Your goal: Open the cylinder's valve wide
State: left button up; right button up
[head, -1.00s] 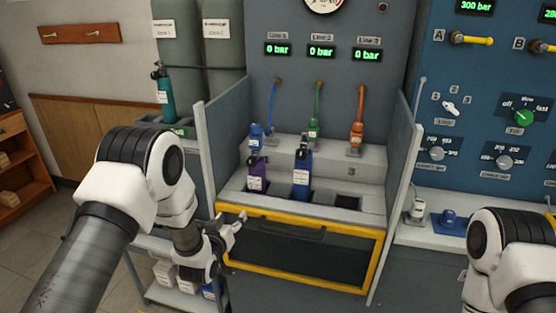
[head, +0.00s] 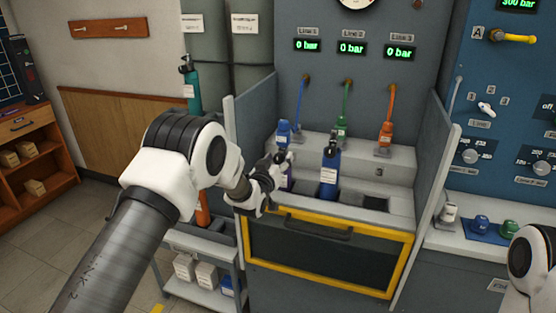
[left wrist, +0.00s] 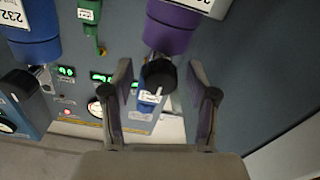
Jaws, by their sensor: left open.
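A purple cylinder (head: 287,182) stands in the bench's slotted rack, largely hidden behind my left gripper (head: 280,160) in the head view. A dark blue cylinder (head: 330,178) stands to its right. In the left wrist view the purple cylinder (left wrist: 172,30) shows upside down, with its black valve knob (left wrist: 158,76) appearing between the spread fingers of my left gripper (left wrist: 161,72). The fingers are open with a gap on each side of the knob. The blue cylinder (left wrist: 30,38) shows at the left there. My right gripper is out of view.
Blue (head: 283,132), green (head: 341,130) and orange (head: 385,135) hose connectors stand behind the cylinders. Grey side panels (head: 440,155) flank the rack. A teal cylinder (head: 191,90) stands at left. The line displays (head: 351,48) read 0 bar.

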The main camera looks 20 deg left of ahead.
pick_arm(q)
grip_shut()
